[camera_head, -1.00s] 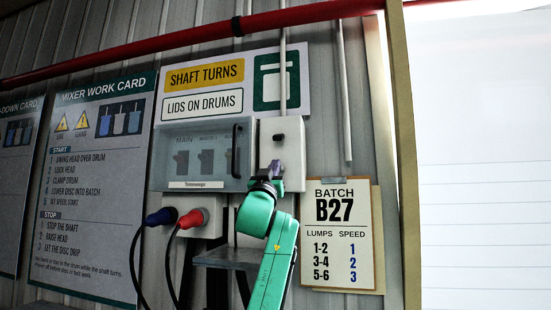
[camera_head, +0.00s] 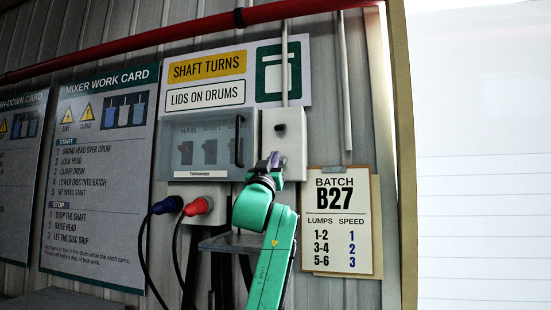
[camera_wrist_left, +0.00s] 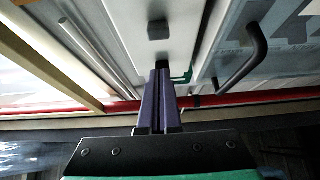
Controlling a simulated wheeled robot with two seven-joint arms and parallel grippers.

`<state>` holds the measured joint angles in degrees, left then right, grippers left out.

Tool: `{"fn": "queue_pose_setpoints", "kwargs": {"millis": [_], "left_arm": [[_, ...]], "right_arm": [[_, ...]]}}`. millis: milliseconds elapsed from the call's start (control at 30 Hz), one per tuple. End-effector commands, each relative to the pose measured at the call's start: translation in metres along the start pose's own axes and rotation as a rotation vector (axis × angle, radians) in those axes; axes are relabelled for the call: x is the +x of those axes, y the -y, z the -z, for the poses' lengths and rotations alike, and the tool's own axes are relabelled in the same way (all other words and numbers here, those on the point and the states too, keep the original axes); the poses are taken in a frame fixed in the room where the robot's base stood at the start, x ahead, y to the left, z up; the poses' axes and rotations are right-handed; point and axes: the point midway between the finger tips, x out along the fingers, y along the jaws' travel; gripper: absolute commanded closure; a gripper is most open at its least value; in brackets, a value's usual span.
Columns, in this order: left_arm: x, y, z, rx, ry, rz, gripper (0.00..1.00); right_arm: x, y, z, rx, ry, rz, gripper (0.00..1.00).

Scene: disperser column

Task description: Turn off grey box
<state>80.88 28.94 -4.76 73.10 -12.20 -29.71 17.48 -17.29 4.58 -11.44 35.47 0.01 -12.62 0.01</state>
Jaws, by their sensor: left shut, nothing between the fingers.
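A grey box with a clear cover (camera_head: 188,149) is on the corrugated wall; a row of dark switches shows behind the cover, with "MAIN" over the left one. A black handle (camera_head: 239,141) is on its right side, also in the left wrist view (camera_wrist_left: 247,52). Beside it is a pale grey box (camera_head: 292,150) with a small dark knob (camera_head: 280,128); the knob also shows in the left wrist view (camera_wrist_left: 158,30). My left gripper (camera_head: 274,159) is shut and empty, in front of the pale box below the knob. Contact with the box cannot be told. My right gripper is out of view.
Blue and red plugs (camera_head: 198,207) with hanging cables sit below the covered box. A grey shelf (camera_head: 228,243) is beneath. A batch clipboard (camera_head: 342,225) hangs to the right, and a red pipe (camera_head: 150,48) runs above.

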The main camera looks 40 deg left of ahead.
Motion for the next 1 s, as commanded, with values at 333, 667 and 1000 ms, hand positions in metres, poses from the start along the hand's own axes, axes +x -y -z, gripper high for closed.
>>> {"fn": "queue_pose_setpoints", "kwargs": {"millis": [333,667,1000], "left_arm": [[-0.048,0.0,-0.026,-0.001,0.0,0.0,1.0],[-0.047,0.0,-0.024,-0.001,0.001,0.0,1.0],[-0.047,0.0,-0.024,-0.001,0.0,0.0,1.0]], "right_arm": [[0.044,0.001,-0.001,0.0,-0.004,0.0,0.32],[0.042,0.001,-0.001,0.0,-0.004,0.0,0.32],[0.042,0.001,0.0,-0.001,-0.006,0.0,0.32]]}}
